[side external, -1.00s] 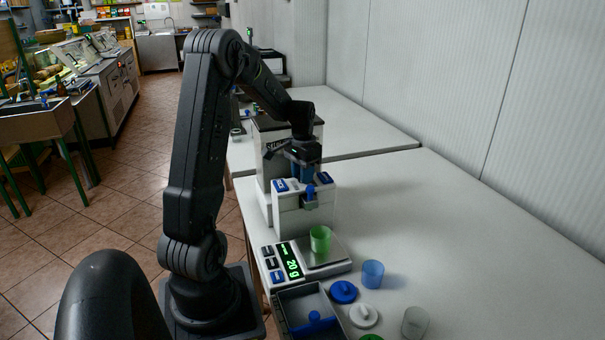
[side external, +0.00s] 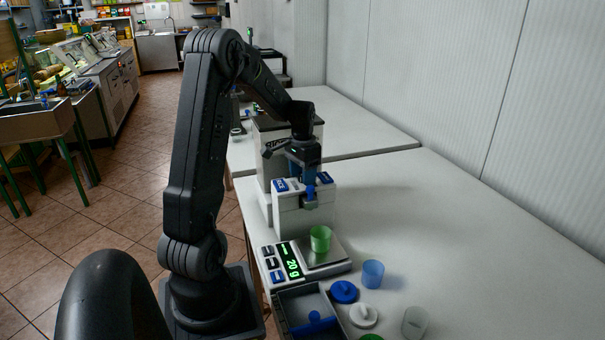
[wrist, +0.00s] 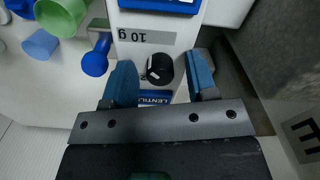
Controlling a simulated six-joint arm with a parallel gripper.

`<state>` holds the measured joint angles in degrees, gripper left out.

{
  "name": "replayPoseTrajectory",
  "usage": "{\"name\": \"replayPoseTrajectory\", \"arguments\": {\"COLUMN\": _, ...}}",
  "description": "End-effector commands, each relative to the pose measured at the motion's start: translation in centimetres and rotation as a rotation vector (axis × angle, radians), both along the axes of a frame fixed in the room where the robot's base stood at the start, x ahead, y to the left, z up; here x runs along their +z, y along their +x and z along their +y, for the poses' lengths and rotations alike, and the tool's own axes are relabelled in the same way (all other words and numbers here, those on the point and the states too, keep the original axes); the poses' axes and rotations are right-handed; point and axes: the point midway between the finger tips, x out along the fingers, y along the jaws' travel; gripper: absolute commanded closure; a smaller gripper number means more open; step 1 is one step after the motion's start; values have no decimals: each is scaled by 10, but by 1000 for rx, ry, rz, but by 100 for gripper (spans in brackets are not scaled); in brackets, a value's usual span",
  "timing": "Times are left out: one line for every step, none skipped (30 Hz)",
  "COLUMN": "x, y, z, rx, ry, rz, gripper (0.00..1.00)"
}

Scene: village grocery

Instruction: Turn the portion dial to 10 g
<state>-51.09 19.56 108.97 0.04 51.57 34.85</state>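The portion dial (wrist: 160,68) is a small black knob with a white mark on top of the white dispenser (side external: 290,218). A plate beside it reads "10 g" (wrist: 146,36), upside down in the wrist view. My gripper (wrist: 161,60) is open over the dial, with one blue finger on each side and gaps between the fingers and the knob. In the side view my gripper (side external: 306,170) points down at the dispenser's top and hides the dial. The mark's exact direction is hard to read.
A scale (side external: 273,264) showing 20 g carries a green cup (side external: 320,239). A blue cup (side external: 373,273), lids (side external: 344,291), a clear cup (side external: 415,322) and a dark tray (side external: 293,303) stand nearby. A blue lever knob (wrist: 95,63) sticks out of the dispenser. The table's right side is clear.

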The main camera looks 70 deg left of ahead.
Motion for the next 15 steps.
{"name": "replayPoseTrajectory", "arguments": {"x": 0, "y": 0, "z": 0, "rx": 0, "ry": 0, "rz": -1, "gripper": 47}}
{"name": "replayPoseTrajectory", "arguments": {"x": 0, "y": 0, "z": 0, "rx": 0, "ry": 0, "rz": -1, "gripper": 47}}
{"name": "replayPoseTrajectory", "arguments": {"x": 0, "y": 0, "z": 0, "rx": 0, "ry": 0, "rz": -1, "gripper": 47}}
{"name": "replayPoseTrajectory", "arguments": {"x": 0, "y": 0, "z": 0, "rx": 0, "ry": 0, "rz": -1, "gripper": 47}}
{"name": "replayPoseTrajectory", "arguments": {"x": 0, "y": 0, "z": 0, "rx": 0, "ry": 0, "rz": -1, "gripper": 47}}
{"name": "replayPoseTrajectory", "arguments": {"x": 0, "y": 0, "z": 0, "rx": 0, "ry": 1, "rz": -1, "gripper": 47}}
{"name": "replayPoseTrajectory", "arguments": {"x": 1, "y": 0, "z": 0, "rx": 0, "ry": 2, "rz": -2, "gripper": 47}}
{"name": "replayPoseTrajectory", "arguments": {"x": 2, "y": 0, "z": 0, "rx": 0, "ry": 2, "rz": -3, "gripper": 47}}
{"name": "replayPoseTrajectory", "arguments": {"x": 5, "y": 1, "z": 1, "rx": 1, "ry": 3, "rz": -3, "gripper": 47}}
{"name": "replayPoseTrajectory", "arguments": {"x": 8, "y": 1, "z": 1, "rx": 1, "ry": 3, "rz": -3, "gripper": 47}}
{"name": "replayPoseTrajectory", "arguments": {"x": 11, "y": 1, "z": 1, "rx": 1, "ry": 4, "rz": -4, "gripper": 47}}
{"name": "replayPoseTrajectory", "arguments": {"x": 17, "y": 1, "z": 1, "rx": 1, "ry": 5, "rz": -5, "gripper": 47}}
{"name": "replayPoseTrajectory", "arguments": {"x": 22, "y": 1, "z": 1, "rx": 1, "ry": 4, "rz": -4, "gripper": 47}}
{"name": "replayPoseTrajectory", "arguments": {"x": 28, "y": 1, "z": 1, "rx": 1, "ry": 6, "rz": -5, "gripper": 47}}
{"name": "replayPoseTrajectory", "arguments": {"x": 36, "y": 1, "z": 1, "rx": 1, "ry": 6, "rz": -6, "gripper": 47}}
